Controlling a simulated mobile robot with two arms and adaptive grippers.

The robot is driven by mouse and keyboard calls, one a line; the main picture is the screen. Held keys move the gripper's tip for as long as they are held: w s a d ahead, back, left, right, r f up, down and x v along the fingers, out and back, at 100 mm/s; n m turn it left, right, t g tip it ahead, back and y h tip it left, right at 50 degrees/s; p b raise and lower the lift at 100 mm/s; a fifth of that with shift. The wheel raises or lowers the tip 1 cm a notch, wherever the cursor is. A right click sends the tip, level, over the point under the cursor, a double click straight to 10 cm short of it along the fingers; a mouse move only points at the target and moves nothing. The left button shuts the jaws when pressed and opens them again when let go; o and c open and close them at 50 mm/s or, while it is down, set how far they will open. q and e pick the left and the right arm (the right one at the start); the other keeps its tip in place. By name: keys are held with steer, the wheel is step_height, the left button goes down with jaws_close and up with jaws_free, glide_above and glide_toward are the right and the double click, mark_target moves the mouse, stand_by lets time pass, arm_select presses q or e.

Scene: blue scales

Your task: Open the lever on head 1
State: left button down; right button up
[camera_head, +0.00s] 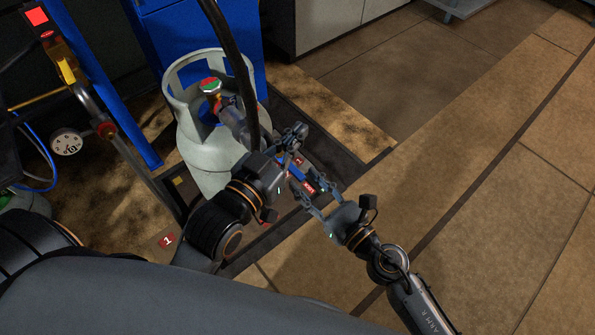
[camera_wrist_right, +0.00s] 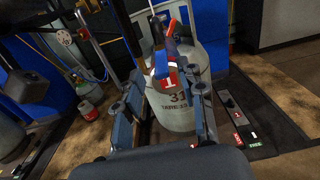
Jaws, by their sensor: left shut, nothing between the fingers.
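A pale grey gas cylinder (camera_head: 205,160) with a collar stands upright on a dark platform; it also shows in the right wrist view (camera_wrist_right: 172,112). A filling head on a black hose is at its valve, partly hidden by my left arm. A blue part with a red "1" tag (camera_head: 308,187) shows between my grippers; in the right wrist view the tag (camera_wrist_right: 170,79) appears before the cylinder. I cannot tell which part is the lever. My left gripper (camera_head: 296,143) is shut and empty beside the cylinder. My right gripper (camera_head: 317,187) is open around the tag's line of sight; contact is unclear.
The black hose (camera_head: 232,55) hangs down to the cylinder. A blue post (camera_head: 120,90) and a round gauge (camera_head: 66,142) stand at left. A red "1" marker (camera_head: 168,241) is at the platform's near edge. Tiled floor (camera_head: 460,190) at right is clear.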

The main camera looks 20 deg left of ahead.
steer(key=v, duration=0.7)
steer(key=shift+s, duration=0.15)
steer(key=shift+d, duration=0.1)
